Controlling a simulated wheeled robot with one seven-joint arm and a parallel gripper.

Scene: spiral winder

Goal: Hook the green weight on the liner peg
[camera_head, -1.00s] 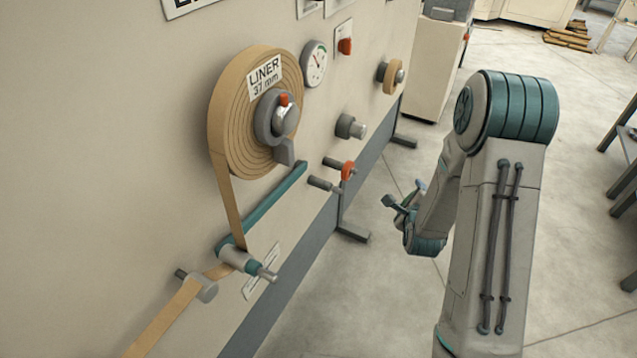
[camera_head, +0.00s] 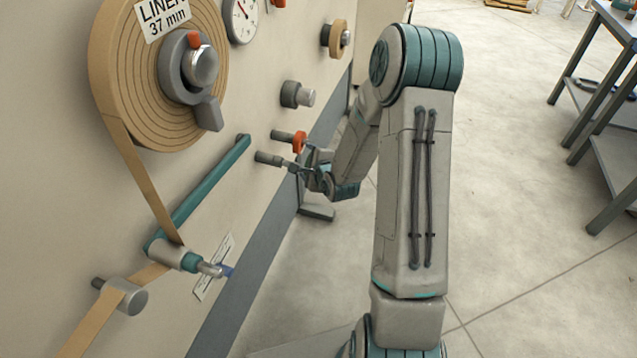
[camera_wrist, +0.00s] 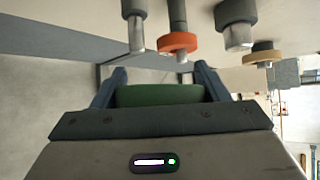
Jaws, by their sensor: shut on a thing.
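My gripper (camera_wrist: 160,78) is shut on the green weight (camera_wrist: 160,96), whose rounded green side shows between the two fingers in the wrist view. In the head view my gripper (camera_head: 308,170) is close to the pegs, and the green weight is not clearly seen there. A bare dark peg with a metal tip (camera_head: 266,158) sticks out of the panel just left of the gripper; it also shows in the wrist view (camera_wrist: 135,30), apart from the weight. I cannot read which peg is the liner's. The large tan liner roll (camera_head: 120,75) is upper left.
An orange weight (camera_head: 299,142) is on the neighbouring peg (camera_head: 281,135), close to my gripper. A grey knob (camera_head: 296,94) and a small tan roll (camera_head: 335,38) sit further along the panel. A teal bar (camera_head: 205,190) runs below the liner roll. The floor at right is clear up to a bench (camera_head: 600,100).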

